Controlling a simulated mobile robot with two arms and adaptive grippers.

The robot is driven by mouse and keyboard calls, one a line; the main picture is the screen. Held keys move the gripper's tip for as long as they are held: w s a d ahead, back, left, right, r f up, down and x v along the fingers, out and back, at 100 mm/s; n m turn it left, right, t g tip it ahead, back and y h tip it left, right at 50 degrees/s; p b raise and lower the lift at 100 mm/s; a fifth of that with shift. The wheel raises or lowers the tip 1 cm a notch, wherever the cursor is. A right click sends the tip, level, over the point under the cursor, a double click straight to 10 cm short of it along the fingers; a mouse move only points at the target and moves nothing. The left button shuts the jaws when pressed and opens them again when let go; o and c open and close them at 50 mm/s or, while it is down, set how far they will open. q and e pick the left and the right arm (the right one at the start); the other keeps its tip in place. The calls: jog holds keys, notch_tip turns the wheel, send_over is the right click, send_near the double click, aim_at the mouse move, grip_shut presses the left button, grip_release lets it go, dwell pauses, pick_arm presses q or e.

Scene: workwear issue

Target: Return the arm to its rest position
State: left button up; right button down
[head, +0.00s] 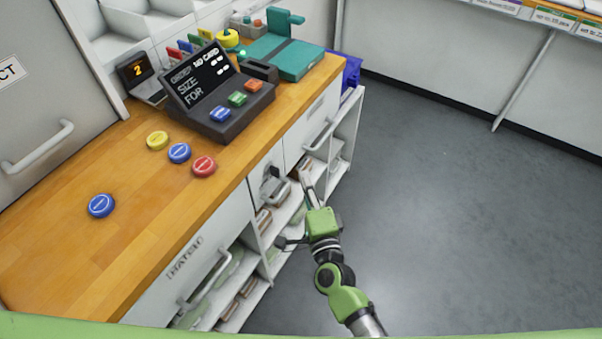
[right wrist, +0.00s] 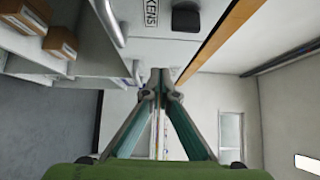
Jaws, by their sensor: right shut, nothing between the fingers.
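My right arm comes up from the bottom of the head view. Its green and grey right gripper (head: 305,180) is beside the front of the cabinet under the wooden counter, close to the drawer and shelf fronts. The right wrist view shows its two fingers (right wrist: 159,82) meeting at the tips, with nothing between them. I cannot tell whether the fingers touch the cabinet. My left gripper is not in view.
The counter (head: 60,245) carries blue, yellow and red discs, a black order terminal (head: 215,95) and a teal device (head: 285,58). Drawer handles (head: 320,136) stick out near my gripper. Boxes (right wrist: 60,43) sit on shelves. The grey floor (head: 440,200) at right is clear.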

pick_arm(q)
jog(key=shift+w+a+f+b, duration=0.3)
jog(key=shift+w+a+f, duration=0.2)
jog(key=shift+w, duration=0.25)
pick_arm(e)
jog(key=v, duration=0.7)
jog(key=shift+s+a+f, duration=0.15)
jog(key=shift+a+f, duration=0.05)
jog(key=shift+a, duration=0.05)
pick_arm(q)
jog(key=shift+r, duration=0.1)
